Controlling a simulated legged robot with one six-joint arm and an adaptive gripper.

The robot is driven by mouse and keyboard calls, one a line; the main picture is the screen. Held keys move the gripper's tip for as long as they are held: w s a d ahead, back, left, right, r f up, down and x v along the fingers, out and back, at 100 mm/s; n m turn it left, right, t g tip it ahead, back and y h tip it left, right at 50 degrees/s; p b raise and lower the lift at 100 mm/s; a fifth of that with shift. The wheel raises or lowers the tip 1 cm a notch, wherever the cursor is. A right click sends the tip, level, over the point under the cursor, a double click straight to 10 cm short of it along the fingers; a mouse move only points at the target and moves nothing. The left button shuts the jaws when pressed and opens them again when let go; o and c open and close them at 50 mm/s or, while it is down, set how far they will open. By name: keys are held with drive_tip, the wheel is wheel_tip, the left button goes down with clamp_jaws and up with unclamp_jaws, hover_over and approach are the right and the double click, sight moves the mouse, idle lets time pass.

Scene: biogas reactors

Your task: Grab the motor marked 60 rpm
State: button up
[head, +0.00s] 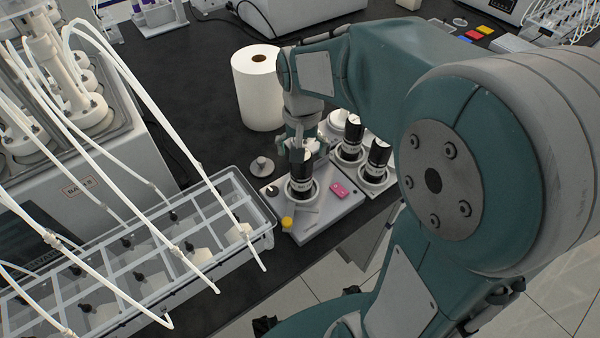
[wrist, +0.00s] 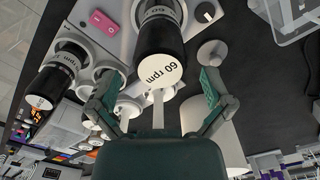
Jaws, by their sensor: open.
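The motor marked 60 rpm (wrist: 160,45) is a black cylinder with a white, labelled end cap in the wrist view. In the head view the motor (head: 300,177) stands in a pale ring on a grey base unit (head: 325,215). My gripper (head: 302,147) is directly above this motor, partly hiding its top. In the wrist view my gripper (wrist: 160,78) is open, with one finger on each side of the motor's cap and visible gaps between. Whether the fingers reach down past the cap is hard to tell.
Two similar black motors (head: 352,135) (head: 378,155) stand close by on the right. A white paper roll (head: 257,90) is behind, and a small grey disc-shaped item (head: 262,166) is to the left. A clear compartment tray (head: 235,190) with tubes lies left of the base unit.

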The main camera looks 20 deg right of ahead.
sight(301, 169)
drive_tip(key=f, duration=0.4)
drive_tip(key=shift+s+a+f, duration=0.15)
drive_tip(key=shift+a+f, duration=0.05)
drive_tip(key=shift+f, duration=0.1)
drive_tip(key=shift+d+f, duration=0.1)
drive_tip(key=shift+f, duration=0.25)
drive_tip(key=shift+c, duration=0.3)
drive_tip(key=c, duration=1)
drive_tip(key=shift+o, duration=0.2)
